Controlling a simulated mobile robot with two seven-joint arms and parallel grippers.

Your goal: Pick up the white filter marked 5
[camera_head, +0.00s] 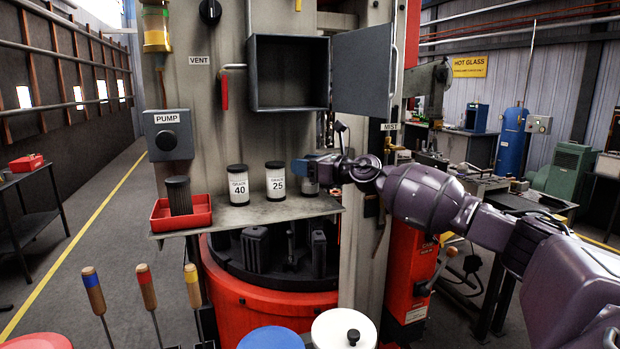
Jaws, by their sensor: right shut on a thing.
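A partly hidden filter (309,188) stands at the right end of the filter row on the grey shelf (262,213). My right gripper (310,168) reaches in from the right and is shut on its upper part. The gripper covers the top and most of its label area, so I cannot read a number on it. To its left stand two white filters with dark lids, one marked 25 (275,183) and one marked 40 (238,187). My left gripper is not in view.
A red tray (183,220) with a dark ribbed filter (178,195) sits at the shelf's left. Above is an empty grey box (288,75) with its door (365,72) open to the right. Wooden-handled tools (147,287) stand in front at lower left.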

